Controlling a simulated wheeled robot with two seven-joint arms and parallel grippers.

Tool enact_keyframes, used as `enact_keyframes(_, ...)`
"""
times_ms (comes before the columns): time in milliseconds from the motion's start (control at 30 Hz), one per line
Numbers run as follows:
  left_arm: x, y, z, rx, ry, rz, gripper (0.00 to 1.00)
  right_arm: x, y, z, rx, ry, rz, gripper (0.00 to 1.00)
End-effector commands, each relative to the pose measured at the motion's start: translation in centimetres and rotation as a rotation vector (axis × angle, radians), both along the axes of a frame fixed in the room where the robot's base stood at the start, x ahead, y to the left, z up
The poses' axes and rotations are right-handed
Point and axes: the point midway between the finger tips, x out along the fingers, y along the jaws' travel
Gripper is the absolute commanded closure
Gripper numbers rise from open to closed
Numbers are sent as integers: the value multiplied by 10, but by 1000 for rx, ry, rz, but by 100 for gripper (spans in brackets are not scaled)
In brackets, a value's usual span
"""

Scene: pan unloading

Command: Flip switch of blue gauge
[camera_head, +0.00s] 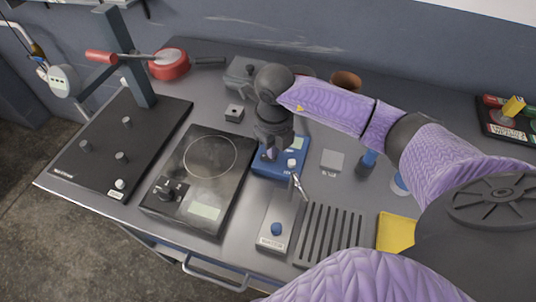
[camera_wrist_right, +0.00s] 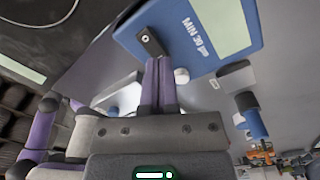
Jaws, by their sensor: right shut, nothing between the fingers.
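The blue gauge (camera_head: 294,154) stands on the grey table, right of the black hot plate, in the head view. In the right wrist view the blue gauge (camera_wrist_right: 205,52) fills the upper right, with a pale screen and white lettering. A small black switch (camera_wrist_right: 150,41) sits on its near left end, and a white knob (camera_wrist_right: 182,75) shows beside the fingers. My right gripper (camera_head: 269,152) is over the gauge, pointing down. In the wrist view its shut, empty fingertips (camera_wrist_right: 159,60) are right beside the switch; I cannot tell whether they touch it. My left gripper is not in view.
The black hot plate (camera_head: 226,178) is left of the gauge. A grey device with a blue knob (camera_head: 276,229) and a metal lever stands in front. A red pan (camera_head: 168,65) is at the back left.

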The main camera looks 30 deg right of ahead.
Motion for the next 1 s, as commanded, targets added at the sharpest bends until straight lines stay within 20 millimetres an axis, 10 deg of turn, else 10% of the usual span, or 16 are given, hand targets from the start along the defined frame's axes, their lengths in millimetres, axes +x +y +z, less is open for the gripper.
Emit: enact_keyframes(1000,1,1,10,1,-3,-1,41,0,0,10,0,-1,0,100)
